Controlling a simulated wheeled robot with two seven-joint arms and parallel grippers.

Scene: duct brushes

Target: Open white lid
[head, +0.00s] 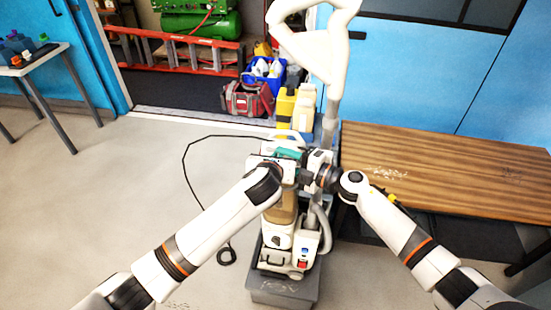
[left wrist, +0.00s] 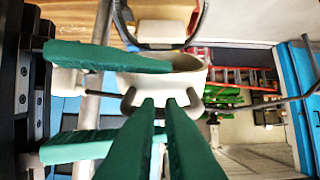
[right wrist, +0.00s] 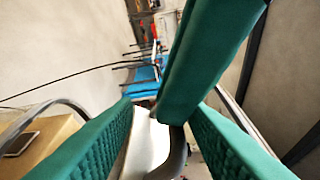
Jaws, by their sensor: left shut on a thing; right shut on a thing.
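A white upright machine (head: 276,238) with a tan tank (head: 281,210) stands in front of me. My left gripper (head: 290,154), with green pads, is shut at the machine's upper part. In the left wrist view, green fingers reach a dark bar (left wrist: 165,106) at a white rounded part (left wrist: 186,77). I cannot tell if this white part is the lid. My right gripper (head: 318,174) is shut just right of the left one. The right wrist view shows a dark curved tube (right wrist: 178,150) and a white panel (right wrist: 143,150) by green pads. The grippers hide the exact contacts.
The machine stands on a grey tray (head: 284,291). A wooden bench (head: 450,168) is close on the right. A black cable (head: 184,160) lies on otherwise open floor at left.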

